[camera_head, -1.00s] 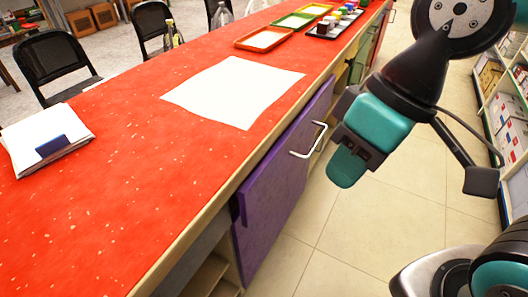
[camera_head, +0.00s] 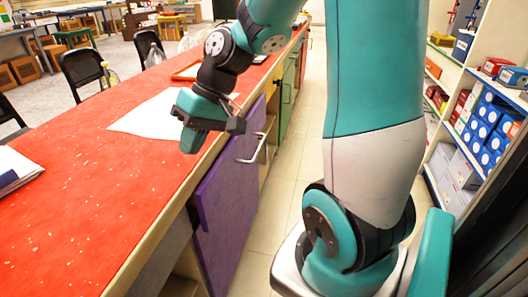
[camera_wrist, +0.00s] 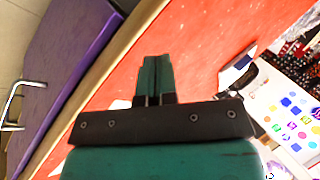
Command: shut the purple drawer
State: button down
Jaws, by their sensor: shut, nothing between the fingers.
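The purple drawer (camera_head: 226,205) has a broad purple front with a pale bar handle (camera_head: 254,149). Its front stands out a little from the red counter's side, with a dark gap at its near end. In the wrist view the purple front (camera_wrist: 72,55) and handle (camera_wrist: 17,100) are at the left. My gripper (camera_head: 190,145) is shut and empty, above the red countertop near its edge, left of the handle and apart from it. Its shut fingers also show in the wrist view (camera_wrist: 157,75) over the red top.
The red countertop (camera_head: 90,190) carries a white sheet (camera_head: 145,118), papers (camera_head: 14,170) at left and an orange tray (camera_head: 188,71) farther back. A green cabinet front (camera_head: 287,95) lies beyond the drawer. Tiled floor (camera_head: 282,185) is clear beside it. Stocked shelves (camera_head: 465,150) stand at right.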

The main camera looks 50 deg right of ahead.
jog(key=d+f+m+t+b, duration=0.1)
jog(key=d+f+m+t, duration=0.15)
jog(key=d, duration=0.65)
jog(key=d+f+m+t, duration=0.1)
jog(key=d+f+m, duration=0.3)
jog(key=d, duration=0.6)
jog(key=s+d+f+m+t+h+b, duration=0.1)
jog(key=s+d+f+m+t, duration=0.2)
jog(key=d, duration=0.4)
jog(key=s+d+f+m+t+h, duration=0.1)
jog(key=s+d+f+m, duration=0.15)
jog(key=s+d, duration=0.35)
jog(key=w+r+b+x, duration=0.1)
jog(key=r+b+x, duration=0.1)
jog(key=x, duration=1.2)
jog(key=shift+w+d, duration=0.2)
jog(key=shift+w, duration=0.15)
